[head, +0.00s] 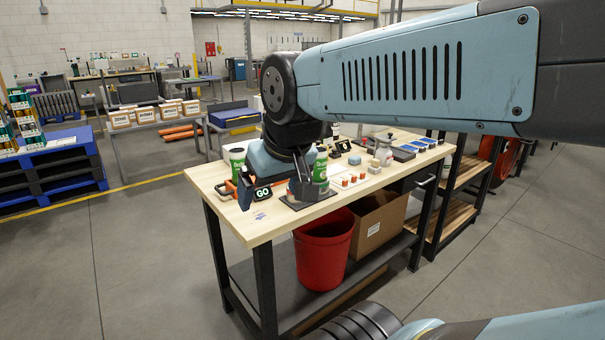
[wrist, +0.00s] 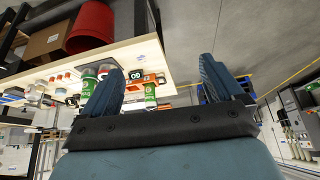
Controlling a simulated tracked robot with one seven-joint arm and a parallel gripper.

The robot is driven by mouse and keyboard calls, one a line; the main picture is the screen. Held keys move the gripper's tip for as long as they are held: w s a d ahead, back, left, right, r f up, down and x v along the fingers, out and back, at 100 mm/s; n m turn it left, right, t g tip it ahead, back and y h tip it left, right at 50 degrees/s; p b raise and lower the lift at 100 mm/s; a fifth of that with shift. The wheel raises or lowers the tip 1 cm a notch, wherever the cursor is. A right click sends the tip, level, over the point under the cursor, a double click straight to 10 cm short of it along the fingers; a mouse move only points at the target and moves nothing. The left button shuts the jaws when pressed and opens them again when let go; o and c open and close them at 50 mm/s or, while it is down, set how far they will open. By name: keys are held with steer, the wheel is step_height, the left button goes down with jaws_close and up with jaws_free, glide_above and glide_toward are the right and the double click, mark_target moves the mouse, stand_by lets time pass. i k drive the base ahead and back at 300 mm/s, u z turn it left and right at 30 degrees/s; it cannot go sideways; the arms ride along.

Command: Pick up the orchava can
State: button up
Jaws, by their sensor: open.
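Two green-and-white cans show on the workbench (head: 230,222); I cannot read their labels, so I cannot tell which is the orchava can. One green can (head: 237,158) stands at the bench's left, behind my gripper. The other green can (head: 320,166) stands to the right of my gripper, partly hidden by it. My gripper (head: 272,192) is open and empty over the near left part of the bench. In the tilted wrist view, its fingers (wrist: 160,88) are spread wide; one green can (wrist: 150,91) shows between them and another green can (wrist: 88,86) beside the left finger.
A black GO sign (head: 263,193) and an orange tool (head: 228,188) are close to my gripper. Small red-and-white pieces (head: 347,181) and other items crowd the bench to the right. A red bin (head: 323,250) and a cardboard box (head: 377,222) sit on the lower shelf.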

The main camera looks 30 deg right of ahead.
mark_target(319, 174)
steer(key=k, duration=0.5)
steer(key=z, duration=0.2)
steer(key=i, duration=0.5)
steer(key=z, duration=0.95)
steer(key=k, duration=0.25)
steer(key=u, duration=0.3)
